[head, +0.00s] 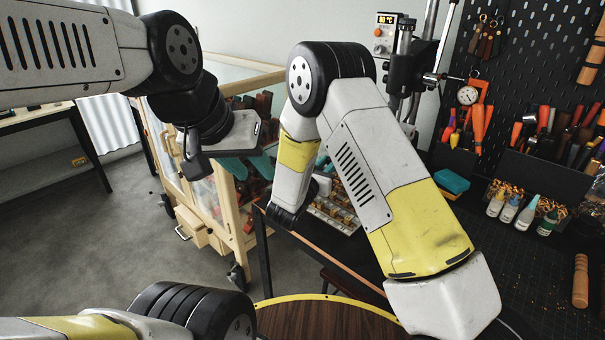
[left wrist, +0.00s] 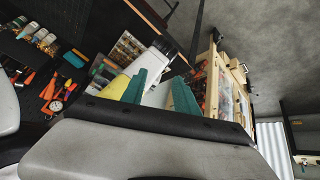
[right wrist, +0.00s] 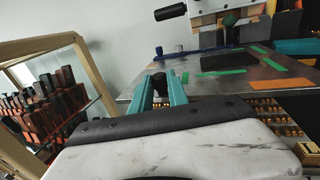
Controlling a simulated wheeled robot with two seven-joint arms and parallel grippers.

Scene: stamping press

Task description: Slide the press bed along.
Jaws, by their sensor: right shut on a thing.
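The press bed (right wrist: 200,92) is a grey metal plate with green and orange strips, seen in the right wrist view. My right gripper (right wrist: 162,94) has its teal fingers shut on a dark knob (right wrist: 161,82) at the plate's near left edge. In the head view my right arm hides the bed, and its fingers are hard to make out. My left gripper (head: 248,166) is open and empty, hanging in the air in front of the wooden cabinet. Its two teal fingers stand apart in the left wrist view (left wrist: 160,92).
The press column (head: 403,62) with a small display box (head: 385,32) stands behind my right arm. A wooden cabinet (head: 246,205) on castors holds dark and red pieces. A tray of brass parts (head: 340,212) and several bottles (head: 523,216) are on the bench. The floor at left is clear.

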